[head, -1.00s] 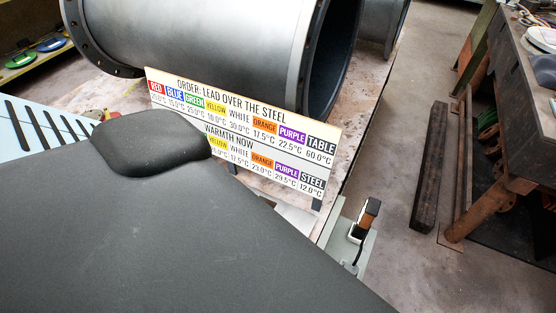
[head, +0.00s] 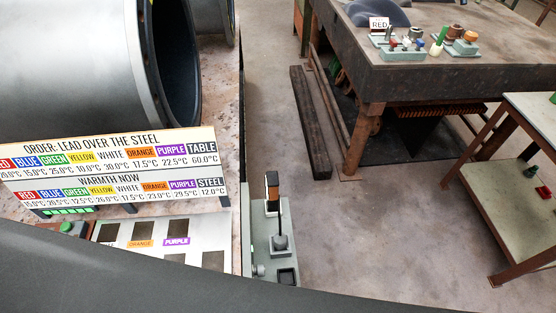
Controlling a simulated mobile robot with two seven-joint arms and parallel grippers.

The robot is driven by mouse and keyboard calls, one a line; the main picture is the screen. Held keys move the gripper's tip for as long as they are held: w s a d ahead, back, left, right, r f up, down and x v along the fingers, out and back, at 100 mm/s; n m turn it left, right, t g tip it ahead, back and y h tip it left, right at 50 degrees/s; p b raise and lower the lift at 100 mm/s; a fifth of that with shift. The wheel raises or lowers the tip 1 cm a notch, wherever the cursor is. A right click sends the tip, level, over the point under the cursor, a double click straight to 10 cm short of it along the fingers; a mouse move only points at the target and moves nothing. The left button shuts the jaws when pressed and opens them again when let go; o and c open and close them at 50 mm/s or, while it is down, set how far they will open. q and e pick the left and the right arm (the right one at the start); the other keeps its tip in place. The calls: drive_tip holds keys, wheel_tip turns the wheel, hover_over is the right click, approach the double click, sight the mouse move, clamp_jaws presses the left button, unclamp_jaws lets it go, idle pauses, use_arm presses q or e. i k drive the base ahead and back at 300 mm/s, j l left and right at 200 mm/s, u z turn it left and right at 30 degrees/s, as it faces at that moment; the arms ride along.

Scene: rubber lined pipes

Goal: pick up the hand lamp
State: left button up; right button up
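A small upright black device with an orange band (head: 272,190), which looks like the hand lamp, stands at the right side of the pipe table. It is on a narrow grey holder (head: 262,232) fixed beside the table edge. A dark rod or cable runs down from it to a grey knob-like part. Neither of my grippers is in view. A large dark surface, likely part of my own body, covers the bottom of the head view and hides what lies below.
A sign board (head: 110,170) with temperatures stands before a large steel pipe (head: 75,70). A white panel (head: 207,236) with dark squares lies below it. A dark workbench (head: 440,75) carries small trays. The floor (head: 370,230) between is clear.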

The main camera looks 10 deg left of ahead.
sight(272, 176)
drive_tip(key=u, duration=0.3)
drive_tip(key=i+l+u, duration=0.1)
drive_tip(key=u, duration=0.25)
drive_tip(key=l+u, duration=0.3)
drive_tip(key=i+l+u, duration=0.1)
drive_tip(key=u, duration=0.25)
drive_tip(key=l+u, duration=0.4)
drive_tip(key=l, duration=0.5)
drive_tip(key=l+u, duration=0.1)
drive_tip(key=l, duration=1.2)
